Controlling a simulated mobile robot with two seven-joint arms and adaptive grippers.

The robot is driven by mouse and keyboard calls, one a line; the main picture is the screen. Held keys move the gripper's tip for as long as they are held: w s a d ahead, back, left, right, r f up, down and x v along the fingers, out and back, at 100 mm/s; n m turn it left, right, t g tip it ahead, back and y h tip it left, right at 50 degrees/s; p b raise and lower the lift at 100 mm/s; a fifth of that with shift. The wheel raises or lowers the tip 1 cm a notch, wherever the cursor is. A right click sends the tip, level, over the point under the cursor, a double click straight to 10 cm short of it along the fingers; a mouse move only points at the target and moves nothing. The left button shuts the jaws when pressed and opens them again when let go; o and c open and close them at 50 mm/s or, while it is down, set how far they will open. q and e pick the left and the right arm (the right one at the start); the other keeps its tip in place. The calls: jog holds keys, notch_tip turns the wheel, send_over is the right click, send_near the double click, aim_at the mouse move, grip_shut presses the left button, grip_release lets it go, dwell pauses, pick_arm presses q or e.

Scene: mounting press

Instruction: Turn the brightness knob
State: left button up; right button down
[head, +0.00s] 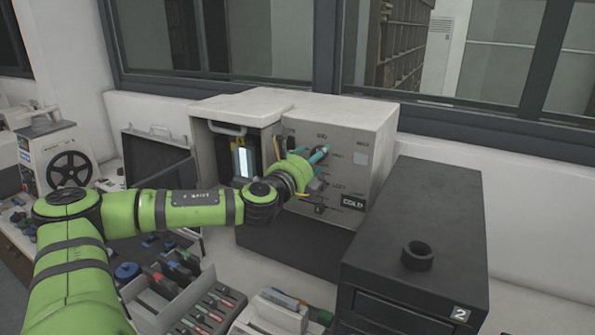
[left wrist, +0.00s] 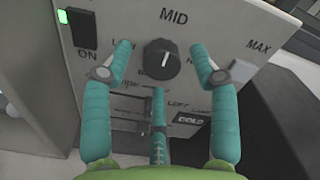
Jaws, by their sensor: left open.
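The brightness knob (left wrist: 162,58) is a round black knob with a pale pointer line, on the grey front panel of the press (head: 375,140). In the left wrist view it sits between the words for low and max, below MID, with its pointer near MID. My left gripper (left wrist: 160,66) has teal fingers spread open, one on each side of the knob, with visible gaps and a third finger below. In the head view my left gripper (head: 322,165) is at the panel, and its fingers partly hide the knob. My right gripper is not in view.
Sliders and a COLD label (left wrist: 193,119) lie below the knob. A dark cabinet (head: 430,210) with a black ring on top stands close on the right. Tool trays (head: 205,300) fill the front.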

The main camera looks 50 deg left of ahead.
pick_arm(q)
jog(key=v, duration=1.1)
jog(key=shift+s, duration=0.1)
dwell(0.4)
